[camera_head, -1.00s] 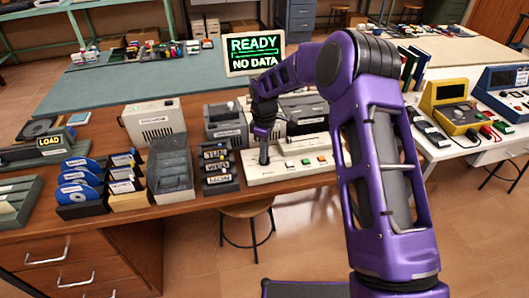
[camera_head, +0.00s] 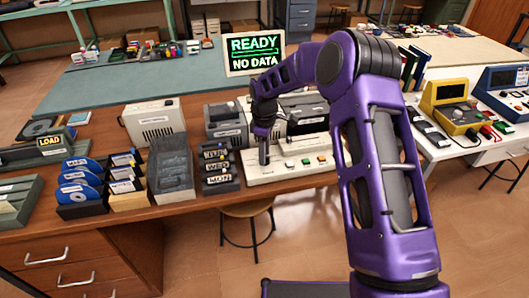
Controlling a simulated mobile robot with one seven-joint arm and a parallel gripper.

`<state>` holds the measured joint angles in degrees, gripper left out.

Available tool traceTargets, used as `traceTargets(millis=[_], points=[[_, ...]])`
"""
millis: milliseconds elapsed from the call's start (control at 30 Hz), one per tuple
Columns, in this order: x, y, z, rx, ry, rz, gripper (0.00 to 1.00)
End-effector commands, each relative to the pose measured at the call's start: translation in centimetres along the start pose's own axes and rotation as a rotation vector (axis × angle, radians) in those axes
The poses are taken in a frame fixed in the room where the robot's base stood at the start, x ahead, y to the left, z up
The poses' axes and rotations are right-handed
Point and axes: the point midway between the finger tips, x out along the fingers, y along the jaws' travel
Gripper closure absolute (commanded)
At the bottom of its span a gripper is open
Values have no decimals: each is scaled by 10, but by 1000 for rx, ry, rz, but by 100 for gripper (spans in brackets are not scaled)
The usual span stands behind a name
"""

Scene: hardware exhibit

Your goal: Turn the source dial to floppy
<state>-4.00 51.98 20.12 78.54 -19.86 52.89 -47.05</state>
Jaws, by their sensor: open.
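My gripper (camera_head: 264,162) points down at the left part of this panel. The jaws are open, but the fingers are too small to make out singly. I cannot make out the source dial or its markings; the gripper covers that part of the panel. A screen (camera_head: 253,52) behind it reads "READY" and "NO DATA" in green and white.
Left of the panel stand dark labelled cartridges (camera_head: 219,170), a grey translucent box (camera_head: 171,170) and racks of blue disks (camera_head: 80,187). Grey drive units (camera_head: 226,124) stand close behind the panel. A stool (camera_head: 246,210) is below the bench edge.

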Motion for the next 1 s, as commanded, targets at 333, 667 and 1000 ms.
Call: traceTargets(millis=[333,667,1000], points=[[-40,1,0,1,2,4,51],[-121,1,0,0,2,4,51],[-170,0,0,0,0,1,51]])
